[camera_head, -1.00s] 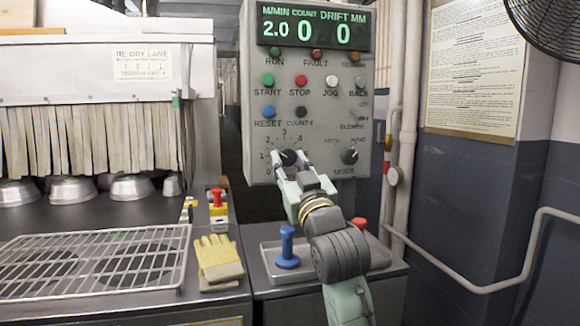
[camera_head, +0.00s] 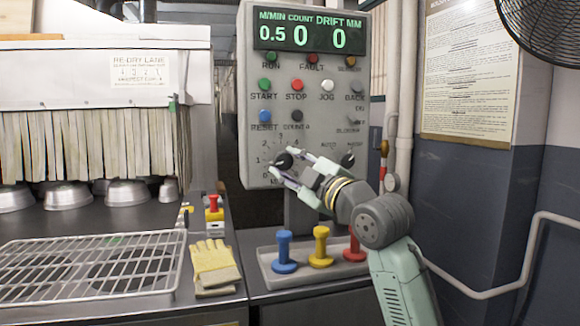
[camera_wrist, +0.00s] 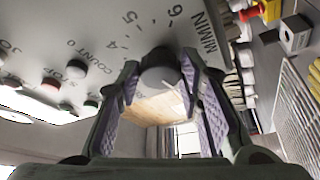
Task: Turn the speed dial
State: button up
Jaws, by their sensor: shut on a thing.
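The speed dial (camera_head: 283,160) is a round black knob low on the left of the grey control panel (camera_head: 258,205), with a numbered scale around it. My gripper (camera_head: 287,163) reaches it from the lower right and is shut on it. In the wrist view the knob (camera_wrist: 158,78) sits between the two purple-padded fingers, with scale numbers beside it. The fingers hide part of the dial and its scale in the head view. The green display (camera_head: 312,37) above reads 0.5 M/MIN, count 0 and drift 0.
The mode knob (camera_head: 348,160) is close to the right of my gripper. A tray below holds blue (camera_head: 284,252), yellow (camera_head: 321,246) and red (camera_head: 355,246) handled pieces. Yellow gloves (camera_head: 214,266) and a wire rack (camera_head: 95,270) lie to the left.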

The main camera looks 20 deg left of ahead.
jog(key=shift+n, duration=0.7)
jog(key=shift+n+g, duration=0.3)
jog(key=o, duration=1.2)
jog(key=shift+c, duration=0.2)
jog(key=shift+d, duration=0.1)
jog(key=v, duration=1.2)
jog(key=shift+r, duration=0.1)
